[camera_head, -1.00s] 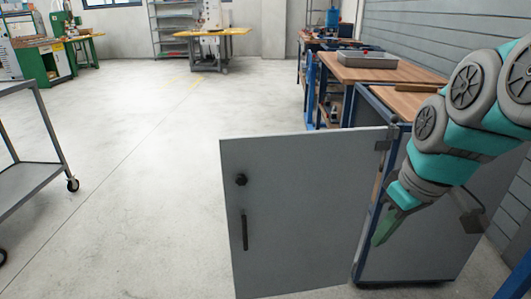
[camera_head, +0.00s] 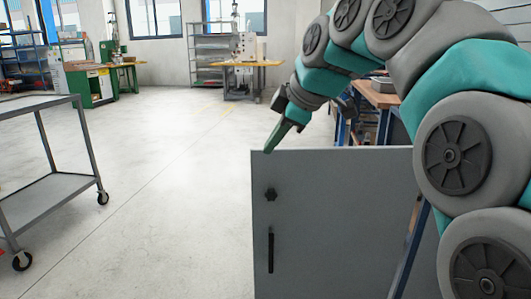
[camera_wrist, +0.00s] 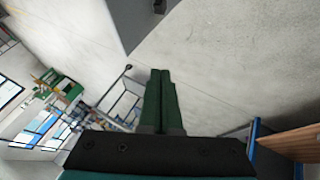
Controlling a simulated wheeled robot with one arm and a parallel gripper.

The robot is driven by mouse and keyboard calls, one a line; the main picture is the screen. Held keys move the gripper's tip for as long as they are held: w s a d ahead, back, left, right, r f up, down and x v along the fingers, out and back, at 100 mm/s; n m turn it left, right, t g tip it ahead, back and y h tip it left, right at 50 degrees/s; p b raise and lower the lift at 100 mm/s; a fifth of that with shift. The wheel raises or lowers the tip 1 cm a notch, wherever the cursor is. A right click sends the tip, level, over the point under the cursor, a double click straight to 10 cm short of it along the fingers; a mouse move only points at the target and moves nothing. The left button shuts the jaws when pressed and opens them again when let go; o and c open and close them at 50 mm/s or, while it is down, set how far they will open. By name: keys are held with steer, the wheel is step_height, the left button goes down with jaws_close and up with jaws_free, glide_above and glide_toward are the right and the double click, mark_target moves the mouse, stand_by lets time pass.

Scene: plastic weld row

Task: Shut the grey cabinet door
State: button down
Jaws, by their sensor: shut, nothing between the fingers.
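The grey cabinet door (camera_head: 340,220) stands open, swung out from the cabinet. It has a round dark knob (camera_head: 270,194) and a dark vertical handle (camera_head: 271,252) near its free left edge. My gripper (camera_head: 269,149) is shut and empty, its green fingers pointing down at the door's top left corner; I cannot tell whether they touch it. In the wrist view the shut fingers (camera_wrist: 161,73) show below a grey panel (camera_wrist: 122,20), apart from it in the picture. My arm hides the right part of the door and most of the cabinet.
A grey wheeled cart (camera_head: 50,190) stands at the left. A wood-topped bench (camera_head: 379,98) is behind my arm. Clear floor (camera_head: 170,160) lies left of the door. Machines and shelves are far back.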

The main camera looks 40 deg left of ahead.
mark_target(255, 159)
steer(key=x, duration=0.6)
steer(key=w+x, duration=0.1)
steer(key=x, duration=0.3)
steer(key=shift+a+r, duration=0.2)
steer(key=shift+r, duration=0.05)
steer(key=shift+w+a, duration=0.9)
steer(key=shift+w, duration=0.15)
